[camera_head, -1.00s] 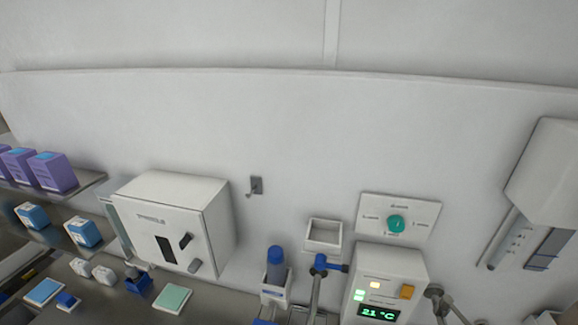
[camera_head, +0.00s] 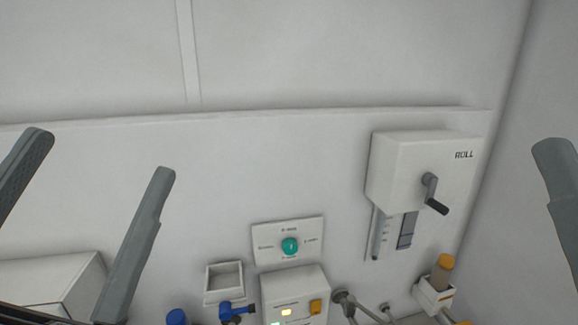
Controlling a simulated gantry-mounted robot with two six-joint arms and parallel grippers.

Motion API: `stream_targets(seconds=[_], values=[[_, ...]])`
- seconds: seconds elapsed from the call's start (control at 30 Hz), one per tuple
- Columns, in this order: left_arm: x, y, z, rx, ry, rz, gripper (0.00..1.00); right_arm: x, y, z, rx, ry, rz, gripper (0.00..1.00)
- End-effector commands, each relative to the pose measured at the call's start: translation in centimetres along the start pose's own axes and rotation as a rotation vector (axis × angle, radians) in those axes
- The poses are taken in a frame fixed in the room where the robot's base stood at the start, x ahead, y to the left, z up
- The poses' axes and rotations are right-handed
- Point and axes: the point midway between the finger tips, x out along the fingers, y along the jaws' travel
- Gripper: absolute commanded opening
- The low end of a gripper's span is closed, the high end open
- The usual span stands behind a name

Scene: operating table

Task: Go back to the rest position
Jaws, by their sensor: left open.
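My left gripper (camera_head: 100,158) shows at the left of the head view, raised in front of the wall. Its two grey fingers are wide apart with only wall and part of a white box between them, so it is open and empty. One grey finger of my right gripper (camera_head: 560,190) shows at the right edge. Its other finger is out of view, so its opening cannot be told. Neither gripper visibly touches anything.
A white box (camera_head: 60,275) is partly behind the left fingers. A dial panel (camera_head: 288,238), a small tray (camera_head: 224,281), a control unit (camera_head: 295,296) and a crank-handled box (camera_head: 418,175) are along the wall. An orange-capped bottle (camera_head: 442,271) stands in a holder. The upper wall is bare.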

Motion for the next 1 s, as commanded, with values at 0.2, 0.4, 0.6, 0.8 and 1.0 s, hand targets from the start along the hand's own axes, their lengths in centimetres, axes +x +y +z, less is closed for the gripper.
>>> stream_targets(seconds=[0.2, 0.4, 0.6, 0.8, 1.0], values=[[2.3, -5.6, -4.4, -0.340, 0.043, -0.157, 1.00, 3.4, 0.0, -3.1, 0.000, -0.003, 0.000, 0.50], [7.4, -8.1, -9.0, -0.337, 0.039, -0.155, 1.00, 8.9, 0.0, -8.3, 0.000, 0.001, 0.000, 0.50], [9.5, -9.1, -11.0, -0.336, 0.037, -0.155, 1.00, 11.2, 0.0, -10.4, 0.000, 0.000, 0.000, 0.50], [9.0, -8.9, -10.4, -0.336, 0.037, -0.154, 1.00, 10.7, 0.0, -9.8, 0.000, -0.001, 0.000, 0.50], [5.3, -7.0, -6.9, -0.335, 0.037, -0.154, 1.00, 6.7, 0.0, -6.1, 0.000, 0.000, 0.000, 0.50]])
